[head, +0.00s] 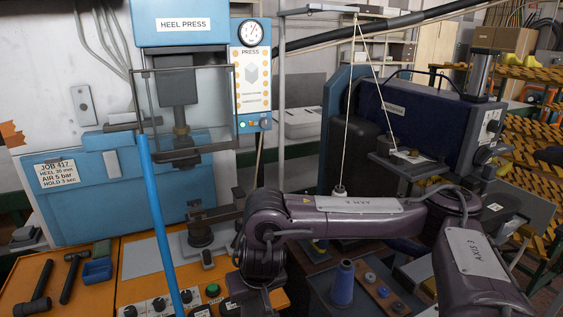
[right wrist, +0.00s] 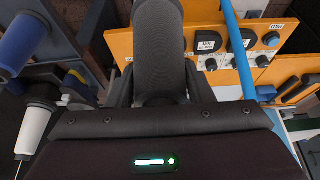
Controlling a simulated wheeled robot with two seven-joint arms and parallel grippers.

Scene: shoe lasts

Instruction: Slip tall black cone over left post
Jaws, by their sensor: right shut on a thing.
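The tall black cone (right wrist: 158,42) fills the upper middle of the right wrist view, its surface dark grey and smooth. My right gripper (right wrist: 160,88) is shut on it, one finger on each side. The cone's lower part is hidden behind the gripper body. In the head view my right arm crosses from the right, and its wrist hangs over the orange bench; the fingers and the held cone cannot be made out there. I cannot pick out the left post in either view. My left gripper is in neither view.
A white cone (right wrist: 35,130) shows at the wrist view's left. A blue upright rod (head: 165,225) and the heel press (head: 180,75) stand left. A control panel (head: 160,303) lies in front.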

